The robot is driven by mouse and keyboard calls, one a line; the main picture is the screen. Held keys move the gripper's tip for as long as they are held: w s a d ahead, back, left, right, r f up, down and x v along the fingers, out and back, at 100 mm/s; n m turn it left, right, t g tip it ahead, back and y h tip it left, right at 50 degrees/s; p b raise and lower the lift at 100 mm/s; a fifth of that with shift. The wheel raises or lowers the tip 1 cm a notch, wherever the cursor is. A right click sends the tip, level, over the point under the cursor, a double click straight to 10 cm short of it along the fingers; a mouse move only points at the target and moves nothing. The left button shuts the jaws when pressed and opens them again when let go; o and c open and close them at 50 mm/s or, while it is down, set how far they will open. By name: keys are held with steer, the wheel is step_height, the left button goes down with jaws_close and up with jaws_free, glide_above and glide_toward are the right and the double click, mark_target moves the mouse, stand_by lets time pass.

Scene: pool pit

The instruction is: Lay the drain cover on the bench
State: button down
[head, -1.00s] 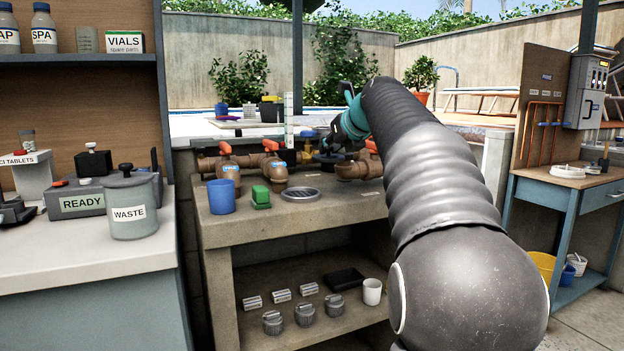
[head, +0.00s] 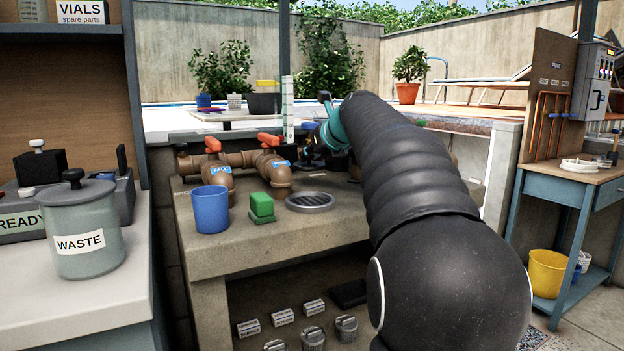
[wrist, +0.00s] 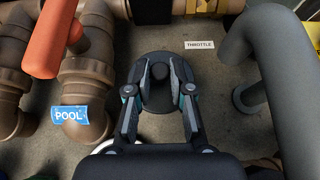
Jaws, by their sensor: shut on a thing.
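In the wrist view, my gripper (wrist: 162,80) is shut on the knob of a dark round cover (wrist: 158,103), which I take for the drain cover. The fingers hide part of it, and I cannot tell whether it touches the concrete below. In the head view, my own arm hides the cover.
Brown pipes (head: 281,178) with orange handles stand behind the grate. A blue cup (head: 211,209) and a green block (head: 262,206) stand to its left. In the wrist view, a thick grey pipe (wrist: 283,80) is right of my gripper. A yellow bucket (head: 547,272) sits under the workbench.

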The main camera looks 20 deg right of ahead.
mark_target(316, 168)
steer(key=shift+f+b, duration=0.6)
steer(key=shift+f, duration=1.6)
steer(key=shift+f, duration=0.2)
steer(key=c, duration=1)
jaws_free()
steer(key=shift+c, duration=0.2)
steer(key=shift+r, duration=0.2)
steer(key=v, duration=1.2)
steer(key=shift+s, duration=0.1)
